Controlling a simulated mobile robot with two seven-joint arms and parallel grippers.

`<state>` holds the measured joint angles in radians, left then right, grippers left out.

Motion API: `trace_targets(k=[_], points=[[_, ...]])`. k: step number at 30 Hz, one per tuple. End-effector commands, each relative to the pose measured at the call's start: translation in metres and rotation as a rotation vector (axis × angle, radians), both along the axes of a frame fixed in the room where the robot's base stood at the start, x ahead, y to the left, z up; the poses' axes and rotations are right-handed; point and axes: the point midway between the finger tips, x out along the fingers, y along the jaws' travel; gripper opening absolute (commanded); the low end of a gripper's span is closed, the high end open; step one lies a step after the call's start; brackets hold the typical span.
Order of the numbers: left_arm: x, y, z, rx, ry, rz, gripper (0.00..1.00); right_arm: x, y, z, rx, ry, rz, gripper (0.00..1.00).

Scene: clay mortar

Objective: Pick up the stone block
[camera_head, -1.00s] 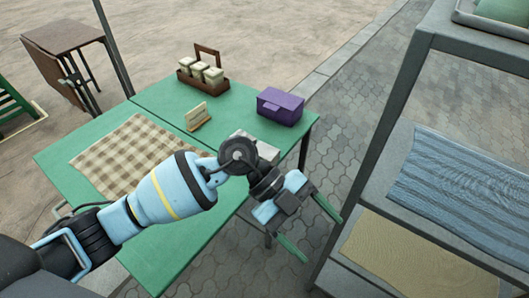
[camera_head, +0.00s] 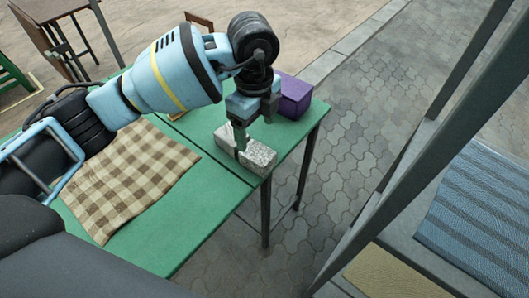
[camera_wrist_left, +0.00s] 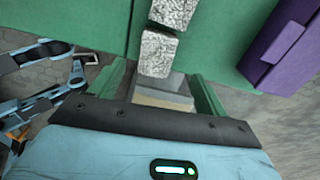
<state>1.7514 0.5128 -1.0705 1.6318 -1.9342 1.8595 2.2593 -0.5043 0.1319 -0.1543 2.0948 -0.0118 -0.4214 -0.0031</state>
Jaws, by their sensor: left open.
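The grey speckled stone block (camera_head: 259,158) lies on the green table near its right edge. My left gripper (camera_head: 241,142) is pointed down over the block, its green finger crossing in front of the block's middle. In the left wrist view the stone block (camera_wrist_left: 158,55) lies ahead of and between the spread green fingers of my left gripper (camera_wrist_left: 159,76). A dark band crosses the block there; I cannot tell if it is a groove or a gap. The gripper is open, and I cannot tell whether a finger touches the block.
A purple box (camera_head: 295,97) stands behind the block and shows at the right in the wrist view (camera_wrist_left: 285,42). A checkered cloth (camera_head: 125,180) lies on the left of the green table (camera_head: 190,225). A grey shelf frame (camera_head: 425,155) stands to the right across a paved gap.

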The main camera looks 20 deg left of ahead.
Motion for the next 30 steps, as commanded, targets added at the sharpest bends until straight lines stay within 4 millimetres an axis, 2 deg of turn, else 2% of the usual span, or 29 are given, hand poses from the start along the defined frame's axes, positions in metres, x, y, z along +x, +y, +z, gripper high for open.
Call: trace_targets(k=[1, 9, 17, 23, 30], points=[[0.000, 0.000, -0.007, 0.000, 0.003, 0.000, 0.76, -0.001, 0.000, -0.004, -0.001, 0.002, 0.001, 0.40], [0.000, 0.000, -0.009, -0.002, 0.004, -0.001, 0.76, 0.001, 0.000, -0.003, 0.000, -0.002, 0.001, 0.40], [-0.001, -0.001, -0.033, -0.001, 0.006, -0.001, 0.76, -0.002, 0.000, -0.008, -0.001, 0.006, 0.000, 0.40], [-0.002, -0.001, -0.036, -0.002, 0.005, -0.001, 0.76, -0.002, 0.001, -0.008, -0.001, 0.006, -0.002, 0.40], [-0.009, -0.004, -0.063, -0.001, 0.008, -0.001, 0.76, -0.003, 0.000, -0.013, -0.001, 0.009, -0.001, 0.40]])
